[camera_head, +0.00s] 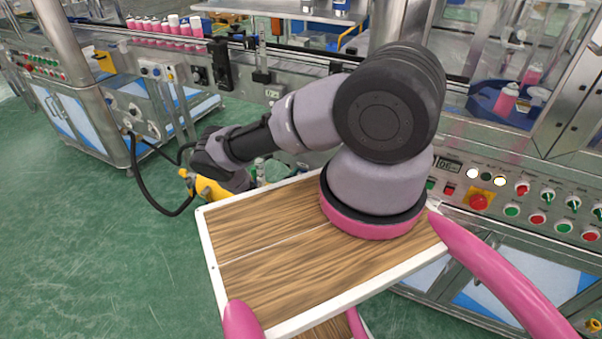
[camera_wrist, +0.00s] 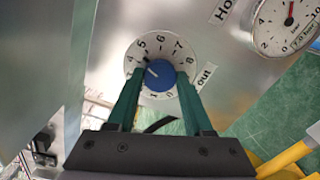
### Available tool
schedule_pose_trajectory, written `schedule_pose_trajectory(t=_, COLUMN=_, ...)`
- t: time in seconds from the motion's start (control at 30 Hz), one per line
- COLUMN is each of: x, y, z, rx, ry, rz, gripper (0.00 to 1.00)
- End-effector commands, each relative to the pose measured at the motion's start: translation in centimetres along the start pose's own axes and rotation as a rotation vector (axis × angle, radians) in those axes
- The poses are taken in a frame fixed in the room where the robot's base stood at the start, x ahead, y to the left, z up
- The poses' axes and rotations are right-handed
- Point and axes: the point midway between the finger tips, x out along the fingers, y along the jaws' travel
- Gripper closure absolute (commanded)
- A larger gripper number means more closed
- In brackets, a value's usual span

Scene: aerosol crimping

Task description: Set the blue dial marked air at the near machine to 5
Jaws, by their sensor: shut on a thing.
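The blue dial (camera_wrist: 160,75) sits in the middle of a round white number plate (camera_wrist: 172,48) in the wrist view. Its white pointer mark points to the upper left, near the 4 to 5 part of the scale; the exact value is hard to read. My gripper (camera_wrist: 160,76) has one green finger on each side of the dial and is shut on it. In the head view my arm's end is low, at the left machine, and the dial is hidden. I cannot read an "air" label.
A pressure gauge (camera_wrist: 290,22) is on the same metal panel at upper right in the wrist view. A yellow part (camera_wrist: 285,158) is at lower right. In the head view a conveyor with pink-and-white cans (camera_head: 170,25) runs behind. Green floor (camera_head: 120,240) is clear at left.

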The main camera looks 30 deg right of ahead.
Motion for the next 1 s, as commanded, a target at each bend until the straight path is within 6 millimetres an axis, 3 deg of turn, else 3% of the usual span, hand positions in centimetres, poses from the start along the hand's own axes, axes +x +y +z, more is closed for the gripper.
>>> schedule_pose_trajectory(t=0.4, x=-0.16, y=-0.16, z=-0.1, rx=0.21, ry=0.002, rz=-0.004, gripper=1.0)
schedule_pose_trajectory(t=1.0, x=-0.18, y=-0.18, z=-0.11, rx=0.246, ry=0.003, rz=-0.004, gripper=1.0)
